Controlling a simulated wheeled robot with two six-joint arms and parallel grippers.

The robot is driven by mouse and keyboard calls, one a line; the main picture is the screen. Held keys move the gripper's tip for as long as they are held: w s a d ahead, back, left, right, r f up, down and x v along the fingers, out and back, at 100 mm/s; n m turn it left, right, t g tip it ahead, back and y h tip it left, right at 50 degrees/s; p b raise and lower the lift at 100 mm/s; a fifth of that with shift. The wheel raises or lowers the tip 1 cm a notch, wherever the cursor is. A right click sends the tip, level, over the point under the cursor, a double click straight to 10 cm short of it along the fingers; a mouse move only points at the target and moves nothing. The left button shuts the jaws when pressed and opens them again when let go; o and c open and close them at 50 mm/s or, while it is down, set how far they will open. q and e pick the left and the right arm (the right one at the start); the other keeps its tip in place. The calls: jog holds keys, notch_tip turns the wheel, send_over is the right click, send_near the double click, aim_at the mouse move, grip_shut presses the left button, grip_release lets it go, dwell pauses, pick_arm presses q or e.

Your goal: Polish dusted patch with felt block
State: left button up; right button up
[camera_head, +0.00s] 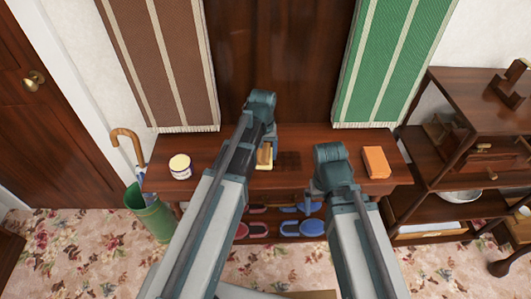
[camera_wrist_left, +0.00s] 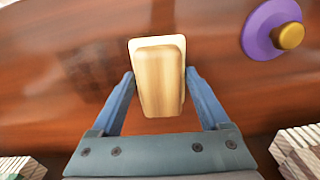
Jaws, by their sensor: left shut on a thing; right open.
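The felt block (camera_wrist_left: 158,78), with a pale base and a wooden grip, is between the two fingers of my left gripper (camera_wrist_left: 160,88) in the left wrist view. The gripper is shut on it. In the head view the block (camera_head: 264,157) is partly hidden by my left arm, over the dark wooden table (camera_head: 225,172). A darker dusted patch (camera_head: 289,161) lies just right of the block on the tabletop. In the left wrist view this patch (camera_wrist_left: 92,76) is left of the block.
A white jar (camera_head: 180,168) stands at the table's left, and an orange block (camera_head: 376,162) lies at the right. A purple disc with a gold knob (camera_wrist_left: 290,36) shows in the wrist view. Slippers (camera_head: 313,228) lie below. A green bin (camera_head: 150,213) and shelves (camera_head: 455,155) flank the table.

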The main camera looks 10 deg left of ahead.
pick_arm(q)
jog(key=shift+s+a, duration=0.25)
jog(key=shift+a, duration=0.55)
jog(key=shift+s+a, duration=0.2)
jog(key=shift+a, duration=0.55)
notch_tip(320, 180, up, 6)
jog(key=p, duration=0.5)
jog(key=shift+p, duration=0.4)
notch_tip(320, 180, up, 3)
jog(key=p, duration=0.3)
jog(key=shift+f, duration=0.1)
